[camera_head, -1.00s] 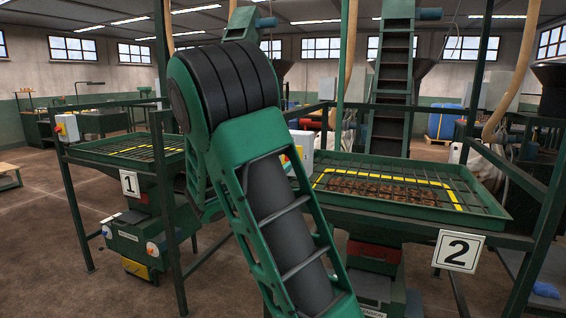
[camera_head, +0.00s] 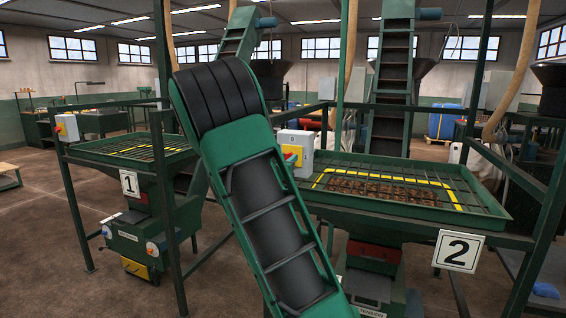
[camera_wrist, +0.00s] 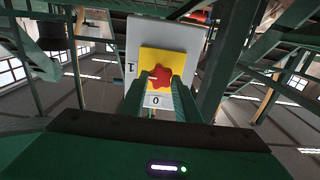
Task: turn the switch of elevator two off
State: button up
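The switch of elevator two is a grey box (camera_head: 301,141) with a yellow plate and a red knob (camera_head: 290,157), left of the tray marked 2. In the wrist view the box (camera_wrist: 174,35) appears turned over, with a yellow plate (camera_wrist: 150,55), the red knob (camera_wrist: 160,77), a "0" below and a "1" at the left. My gripper (camera_wrist: 161,84) points at the knob, its two green fingers apart with the tips close to either side of it. Whether they touch it cannot be told. My arm hides the gripper in the head view.
The number 2 sign (camera_head: 459,250) hangs on the front of the green tray (camera_head: 440,212) with a yellow-marked grid. Another switch box (camera_head: 67,128) stands at the left by the number 1 sign (camera_head: 129,183). Green frame posts flank my arm. Brown floor is open at the left.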

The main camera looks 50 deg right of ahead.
jog(key=shift+c, duration=0.8)
jog(key=shift+a, duration=0.1)
jog(key=n, duration=0.8)
jog(key=shift+w+n, duration=0.1)
jog(key=shift+n, duration=0.2)
jog(key=n, duration=0.4)
jog(key=shift+w+f+n, duration=0.1)
jog(key=shift+n, duration=0.2)
jog(key=n, duration=0.4)
jog(key=shift+a+f+n, duration=0.1)
jog(key=shift+f+n, duration=0.05)
jog(key=shift+n, duration=0.15)
